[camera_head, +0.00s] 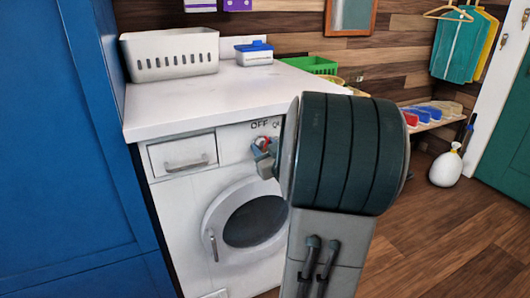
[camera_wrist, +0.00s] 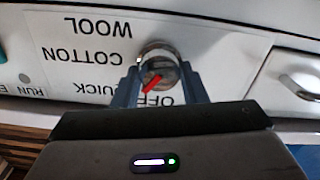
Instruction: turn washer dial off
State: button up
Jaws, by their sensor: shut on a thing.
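The washer (camera_head: 222,217) is white, with its round door closed. Its dial (camera_wrist: 160,66) is a silvery round knob with a red pointer mark (camera_wrist: 152,85). In the wrist view the panel labels are upside down: WOOL, COTTON, QUICK and OFF. The red mark slants to the lower left, towards the space between QUICK and OFF. My gripper (camera_wrist: 160,82) is shut on the dial, one finger on each side. In the head view my gripper (camera_head: 264,152) is at the dial just below the OFF label (camera_head: 260,124); my arm hides the panel to the right.
A white drawer (camera_head: 183,155) is left of the dial. A white basket (camera_head: 170,54) and a blue-lidded box (camera_head: 254,53) stand on the worktop (camera_head: 215,95). A blue cabinet (camera_head: 60,150) stands close on the left. Wooden floor (camera_head: 450,240) is open at right.

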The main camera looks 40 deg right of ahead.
jog(key=n+b, duration=0.3)
jog(key=shift+a+f, duration=0.1)
jog(key=shift+f, duration=0.15)
jog(key=shift+r+n+b, duration=0.15)
jog(key=shift+n+b, duration=1.4)
jog(key=shift+n, duration=0.25)
jog(key=o, duration=1)
jog(key=shift+c, duration=0.2)
jog(key=shift+s, duration=0.1)
jog(key=p+v, duration=0.3)
jog(key=v, duration=1)
jog(key=shift+s, duration=0.3)
